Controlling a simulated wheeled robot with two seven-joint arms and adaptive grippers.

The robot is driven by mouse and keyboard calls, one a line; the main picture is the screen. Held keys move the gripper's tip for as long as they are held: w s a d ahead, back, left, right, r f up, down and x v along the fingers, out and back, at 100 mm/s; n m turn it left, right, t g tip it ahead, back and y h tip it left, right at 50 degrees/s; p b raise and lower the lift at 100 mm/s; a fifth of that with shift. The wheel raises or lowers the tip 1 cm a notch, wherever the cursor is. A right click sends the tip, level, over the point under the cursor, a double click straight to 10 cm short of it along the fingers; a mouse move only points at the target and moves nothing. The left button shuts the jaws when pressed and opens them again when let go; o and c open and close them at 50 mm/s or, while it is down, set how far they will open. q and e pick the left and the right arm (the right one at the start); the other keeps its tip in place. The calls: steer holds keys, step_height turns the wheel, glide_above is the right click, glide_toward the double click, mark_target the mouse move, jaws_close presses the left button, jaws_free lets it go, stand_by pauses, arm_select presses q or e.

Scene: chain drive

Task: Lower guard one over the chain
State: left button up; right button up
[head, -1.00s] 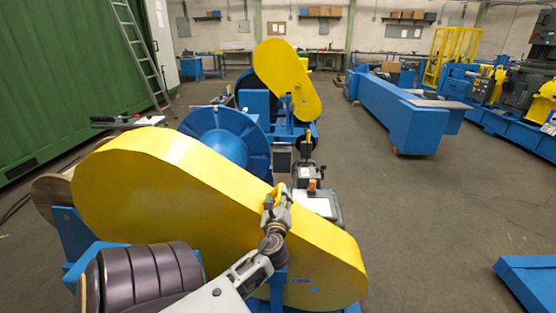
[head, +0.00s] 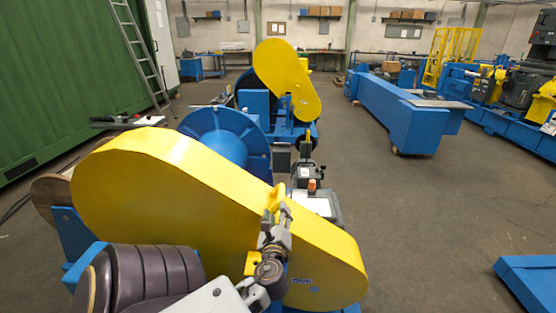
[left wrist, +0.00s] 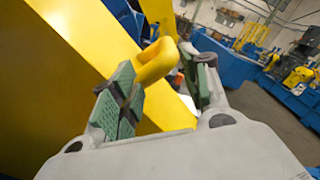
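Guard one (head: 165,195) is the large yellow teardrop-shaped cover in the foreground of the head view, with lettering ending in "ONE" on its lower right. It also fills the left of the left wrist view (left wrist: 45,90). A yellow loop handle (left wrist: 157,62) stands out from it. My left gripper (head: 279,212) is at this handle. In the left wrist view its green-padded fingers (left wrist: 162,88) are apart, with the handle between their tips and a gap at the right finger. The chain is hidden. My right gripper is not in view.
A blue wheel-shaped part (head: 222,140) stands behind guard one. A second yellow guard (head: 287,78) stands tilted on a blue machine further back. A grey motor-like unit (head: 318,200) is just right of guard one. The floor to the right is clear up to a blue block (head: 527,283).

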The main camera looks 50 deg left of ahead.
arm_select(q)
steer(key=v, duration=0.4)
stand_by(0.8)
